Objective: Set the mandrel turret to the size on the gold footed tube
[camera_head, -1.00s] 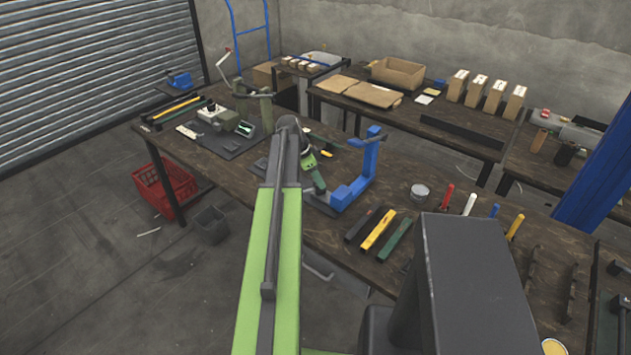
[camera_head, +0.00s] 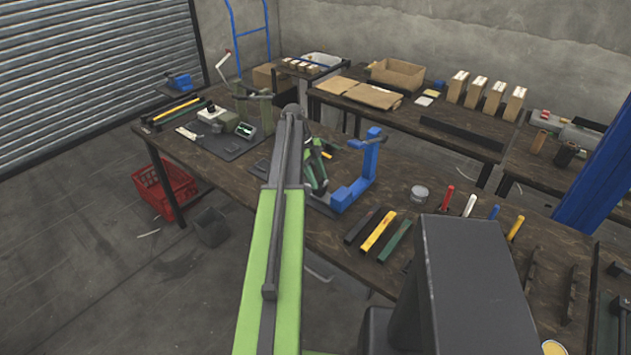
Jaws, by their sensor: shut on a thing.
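My green arm reaches over the bench, and its far end, with my gripper (camera_head: 319,188), is low beside the blue C-shaped press frame (camera_head: 368,160). My arm hides most of the gripper, and its fingers are too small to make out. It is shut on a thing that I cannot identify. I cannot pick out the mandrel turret. An olive press (camera_head: 265,112) stands on a dark mat at the bench's far left. I cannot make out a gold footed tube or a size marking.
Black, yellow and green bars (camera_head: 378,231) lie right of my arm. A grey tin (camera_head: 419,193) and several coloured-handled tools (camera_head: 469,206) are farther right. A back table holds cartons (camera_head: 477,88) and an open box (camera_head: 397,73). A red crate (camera_head: 163,187) is on the floor.

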